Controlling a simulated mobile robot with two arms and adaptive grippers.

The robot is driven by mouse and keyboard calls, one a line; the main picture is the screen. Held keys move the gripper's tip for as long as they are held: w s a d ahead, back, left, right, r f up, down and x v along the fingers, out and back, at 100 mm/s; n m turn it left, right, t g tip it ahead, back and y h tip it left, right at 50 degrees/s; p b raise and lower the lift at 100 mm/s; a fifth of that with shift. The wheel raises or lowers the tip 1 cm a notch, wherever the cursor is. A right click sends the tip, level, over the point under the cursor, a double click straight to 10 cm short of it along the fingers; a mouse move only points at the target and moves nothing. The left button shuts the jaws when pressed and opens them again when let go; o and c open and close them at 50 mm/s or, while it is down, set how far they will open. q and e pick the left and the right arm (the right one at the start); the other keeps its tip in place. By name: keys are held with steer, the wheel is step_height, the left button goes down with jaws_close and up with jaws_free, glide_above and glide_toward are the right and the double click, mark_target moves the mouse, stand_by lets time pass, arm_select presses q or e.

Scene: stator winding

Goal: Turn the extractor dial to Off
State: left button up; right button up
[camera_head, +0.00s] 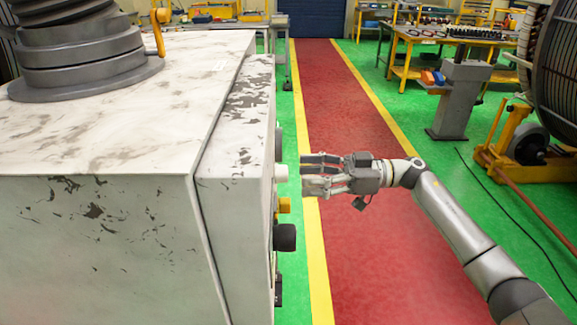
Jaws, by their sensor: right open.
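A large worn white machine cabinet (105,215) fills the left side. Its control panel faces right and shows almost edge-on. Several controls stick out from it: a white one (281,172), a yellow one (284,205) and a large black knob (285,237). I cannot tell which is the extractor dial, and no labels or settings are readable. My right gripper (309,174) is open and empty, its fingers pointing left toward the panel, level with the white control. A small gap shows between them. My left gripper is not in view.
A red walkway (340,110) with yellow edges runs away beside the cabinet, clear of objects. A yellow workbench (440,38) with tools, a grey pedestal (456,100) and a large wheeled coil frame (527,140) stand at right. A grey stacked column (85,50) sits on the cabinet.

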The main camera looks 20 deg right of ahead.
mark_target(281, 174)
steer(key=shift+p+x, duration=0.65)
steer(key=shift+x, duration=1.8)
steer(key=shift+w, duration=0.15)
steer(key=c, duration=0.5)
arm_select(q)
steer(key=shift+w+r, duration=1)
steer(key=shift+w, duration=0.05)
arm_select(e)
steer(key=c, duration=0.5)
